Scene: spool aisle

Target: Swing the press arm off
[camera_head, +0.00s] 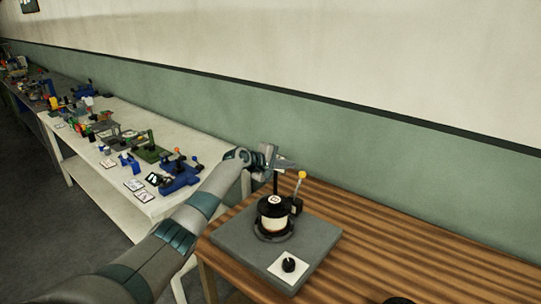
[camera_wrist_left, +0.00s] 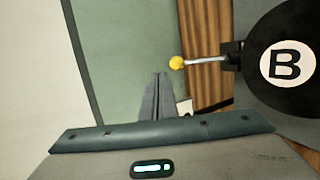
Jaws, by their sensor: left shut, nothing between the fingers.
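A black-and-white spool (camera_head: 272,224) stands on a grey base plate (camera_head: 325,238) on the wooden table. A round black cap (camera_head: 264,207) sits on top; in the left wrist view the cap (camera_wrist_left: 258,35) shows a white label with a "B". A thin metal lever with a yellow knob (camera_head: 302,175) rises from a black block beside the cap; the knob also shows in the left wrist view (camera_wrist_left: 176,62). My left gripper (camera_head: 290,165) is shut and empty, above and behind the spool. Its fingertips (camera_wrist_left: 159,76) appear apart from the knob. My right gripper is not in view.
A white bench (camera_head: 150,204) with several small devices stands at the left. The green wall (camera_head: 400,165) runs close behind. The wooden table's right side (camera_head: 420,255) is mostly clear.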

